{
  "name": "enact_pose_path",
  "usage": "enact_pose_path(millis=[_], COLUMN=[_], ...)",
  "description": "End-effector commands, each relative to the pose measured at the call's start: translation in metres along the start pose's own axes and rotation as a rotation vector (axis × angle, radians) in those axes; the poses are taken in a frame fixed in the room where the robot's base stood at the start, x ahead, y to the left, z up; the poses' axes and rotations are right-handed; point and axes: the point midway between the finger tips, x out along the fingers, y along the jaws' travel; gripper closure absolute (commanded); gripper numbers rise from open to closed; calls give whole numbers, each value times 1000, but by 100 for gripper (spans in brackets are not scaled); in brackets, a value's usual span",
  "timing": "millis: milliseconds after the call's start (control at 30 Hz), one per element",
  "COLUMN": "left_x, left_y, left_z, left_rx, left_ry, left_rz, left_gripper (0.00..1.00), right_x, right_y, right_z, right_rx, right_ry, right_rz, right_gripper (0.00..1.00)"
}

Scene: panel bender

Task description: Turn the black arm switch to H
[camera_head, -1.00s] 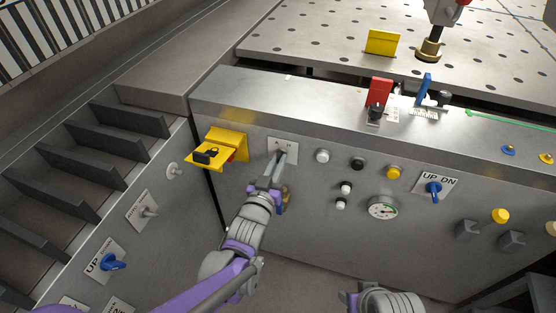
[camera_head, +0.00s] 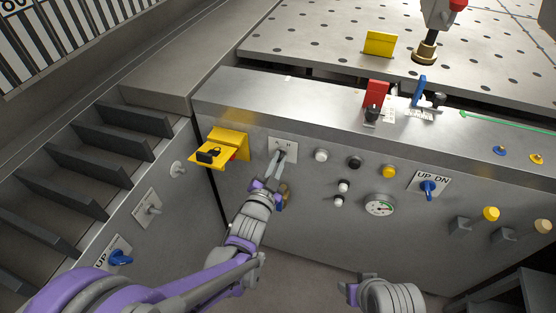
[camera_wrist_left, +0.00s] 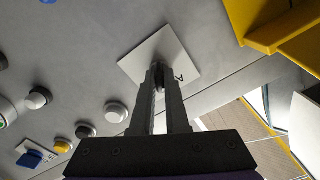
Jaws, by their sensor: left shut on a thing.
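The black arm switch (camera_wrist_left: 160,80) sits on a small pale plate (camera_head: 283,143) on the grey front panel, left of the round buttons. The letter H shows at the plate's upper right in the head view; the plate also shows in the wrist view (camera_wrist_left: 163,50), with a letter A. My left gripper (camera_head: 280,160) reaches up to the plate, its two fingers (camera_wrist_left: 160,82) shut on the switch. The fingers hide most of the switch, so its exact pointing is unclear. My right gripper (camera_head: 358,288) is at the bottom, only partly in view.
A yellow bracket with a black lock (camera_head: 208,156) juts out just left of the plate. Black steps (camera_head: 110,158) stand at left.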

Motion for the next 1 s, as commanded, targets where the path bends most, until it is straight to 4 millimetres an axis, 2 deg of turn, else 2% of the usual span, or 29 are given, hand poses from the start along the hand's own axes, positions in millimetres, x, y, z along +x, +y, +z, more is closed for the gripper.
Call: enact_pose_path(millis=[467,500,633,1000], left_x=[0,0,0,-6], left_y=[0,0,0,0], left_z=[0,0,0,0], left_rx=[15,15,14,12], left_ry=[-1,-1,-1,0], left_rz=[1,1,0,0], left_gripper=[100,80,57,57], right_x=[0,0,0,-1], right_y=[0,0,0,0], right_z=[0,0,0,0], right_rx=[0,0,0,0], right_ry=[0,0,0,0], right_rz=[0,0,0,0], right_gripper=[45,45,45,45])
